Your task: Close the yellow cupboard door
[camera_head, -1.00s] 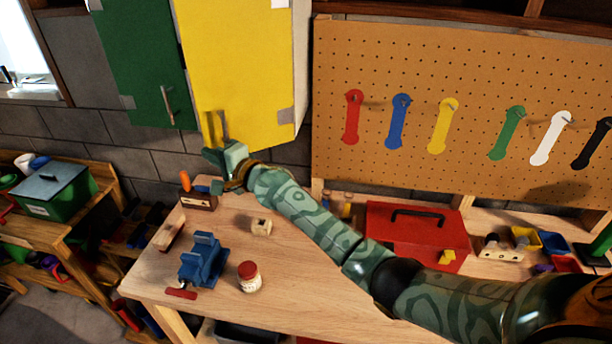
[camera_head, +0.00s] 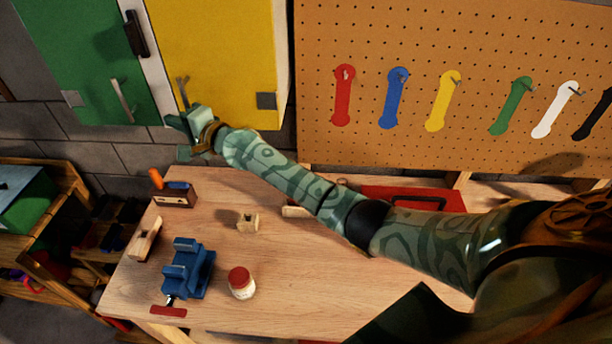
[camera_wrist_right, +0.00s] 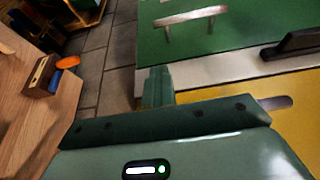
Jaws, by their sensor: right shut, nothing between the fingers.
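The yellow cupboard door (camera_head: 215,60) is on the wall cupboard, right of the green door (camera_head: 85,60). It looks about flush with the cupboard front; I cannot tell if it is fully shut. Its metal handle (camera_head: 182,92) is at its lower left. My right gripper (camera_head: 178,119) is shut and empty, at the door's lower left corner just below the handle. My left gripper is not in view.
A pale strip with a dark fitting (camera_head: 135,35) shows between the doors. The pegboard (camera_head: 440,120) with coloured tools is on the right. On the workbench (camera_head: 300,265) below are a blue vise (camera_head: 187,268), a red-lidded jar (camera_head: 241,283) and a red toolbox (camera_head: 410,195).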

